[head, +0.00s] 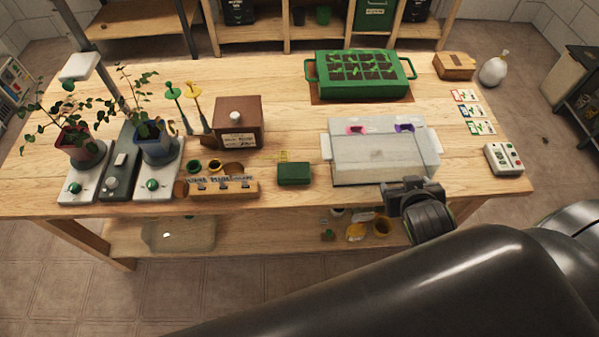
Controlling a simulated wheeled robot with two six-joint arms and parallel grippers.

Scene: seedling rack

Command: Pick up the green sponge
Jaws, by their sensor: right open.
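The green sponge (294,174) is a small dark green block lying flat on the wooden table near its front edge, left of the translucent bin. My right gripper (408,188) is open and empty at the table's front edge, in front of the bin's right part. It is apart from the sponge, well to its right. The sponge is in full view. My left gripper is not in view.
The translucent bin (385,165) stands between the gripper and the table's back. A wooden holder (222,188) and a brown box (238,122) are left of the sponge. A green seedling tray (360,90) sits at the back. The table is clear just right of the sponge.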

